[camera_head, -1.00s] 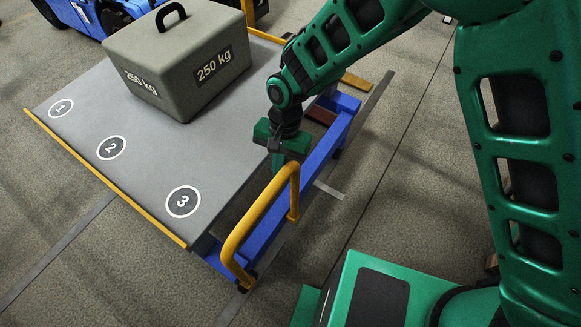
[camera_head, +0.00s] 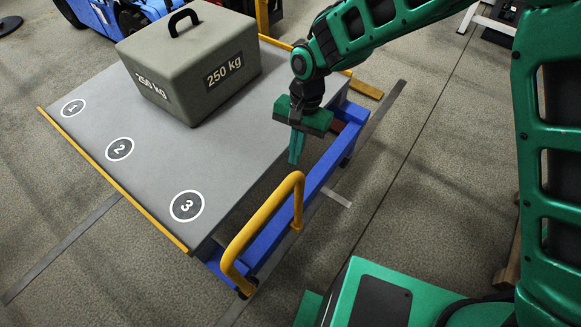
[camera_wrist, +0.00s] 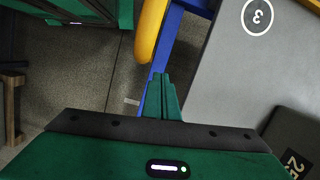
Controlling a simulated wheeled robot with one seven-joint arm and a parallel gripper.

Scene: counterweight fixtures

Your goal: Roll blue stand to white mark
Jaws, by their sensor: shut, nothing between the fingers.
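The blue stand (camera_head: 335,172) has a blue frame, a grey top marked 1, 2 and 3, and a yellow handle (camera_head: 262,222) on its near side. A short whitish mark (camera_head: 336,198) lies on the floor just right of the stand; it also shows in the wrist view (camera_wrist: 131,101). My gripper (camera_head: 295,162) is shut and empty, pointing down just above and behind the handle's upper bend. In the wrist view my gripper (camera_wrist: 160,76) shows its fingers together, beside the handle (camera_wrist: 150,30) and apart from it in the picture.
A grey 250 kg weight (camera_head: 190,65) sits on the far part of the top. Dark strips (camera_head: 75,240) run along the floor beside the stand. A blue vehicle (camera_head: 95,15) stands at the back left. The floor right of the stand is mostly clear.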

